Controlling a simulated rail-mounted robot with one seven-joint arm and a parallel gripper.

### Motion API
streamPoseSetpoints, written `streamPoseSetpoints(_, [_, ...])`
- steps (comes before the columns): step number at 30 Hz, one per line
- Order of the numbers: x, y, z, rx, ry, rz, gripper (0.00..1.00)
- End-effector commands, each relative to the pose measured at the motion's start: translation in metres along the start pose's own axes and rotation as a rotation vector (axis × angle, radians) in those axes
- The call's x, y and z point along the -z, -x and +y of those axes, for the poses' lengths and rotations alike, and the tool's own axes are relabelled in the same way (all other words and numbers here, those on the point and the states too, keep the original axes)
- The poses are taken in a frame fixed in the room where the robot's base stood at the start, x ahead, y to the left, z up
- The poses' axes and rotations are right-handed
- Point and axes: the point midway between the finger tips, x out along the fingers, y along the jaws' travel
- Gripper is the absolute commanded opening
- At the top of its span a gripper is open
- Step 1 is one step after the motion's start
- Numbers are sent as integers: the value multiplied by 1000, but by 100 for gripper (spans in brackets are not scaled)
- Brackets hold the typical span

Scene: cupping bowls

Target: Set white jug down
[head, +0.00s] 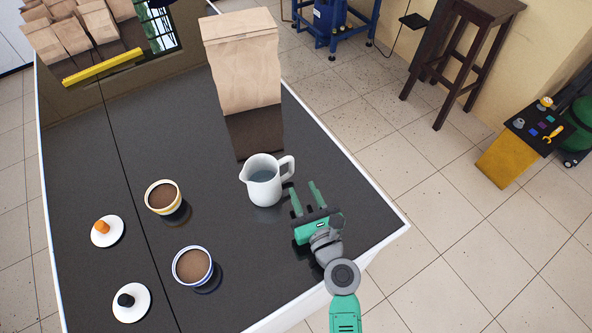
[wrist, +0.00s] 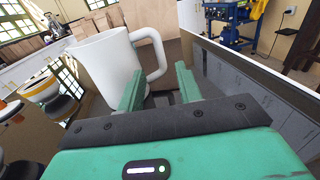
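The white jug (head: 264,182) stands upright on the black glossy table (head: 330,215), with clear liquid inside and its handle toward the right. My gripper (head: 304,191) is just to the right of and in front of the jug, low over the table. Its two green fingers are apart with nothing between them. In the wrist view the jug (wrist: 108,72) is at the upper left, and its handle is beyond the spread fingers of my gripper (wrist: 160,88). The handle appears clear of the fingers.
Two bowls of brown liquid, one yellow-rimmed (head: 163,197) and one blue-rimmed (head: 193,266), stand left of the jug. Lids with an orange knob (head: 107,231) and a black knob (head: 131,302) lie further left. A paper bag (head: 243,65) stands behind. The table's right edge is near.

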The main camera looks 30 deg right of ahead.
Motion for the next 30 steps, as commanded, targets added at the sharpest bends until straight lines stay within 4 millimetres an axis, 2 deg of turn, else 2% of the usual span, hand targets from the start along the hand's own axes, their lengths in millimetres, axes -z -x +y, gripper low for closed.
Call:
streamPoseSetpoints(3, [0, 20, 0, 1, 0, 1, 35])
streamPoseSetpoints(6, [0, 27, 0, 1, -1, 0, 35])
streamPoseSetpoints(17, [-1, 29, 0, -1, 3, -2, 35])
streamPoseSetpoints(19, [-15, 23, 7, -19, 69, -19, 35])
streamPoseSetpoints(20, [-28, 18, 14, -36, 133, -37, 35])
streamPoseSetpoints(23, [-101, -5, 51, -98, 515, -141, 35])
streamPoseSetpoints(24, [-139, -12, 71, -112, 726, -201, 35])
streamPoseSetpoints(26, [-201, -17, 103, -102, 1076, -302, 35])
streamPoseSetpoints(27, [-244, -15, 125, -67, 1329, -372, 35])
streamPoseSetpoints(29, [-310, -4, 154, 39, 1718, -461, 35])
streamPoseSetpoints(30, [-351, 9, 170, 139, 1961, -499, 35])
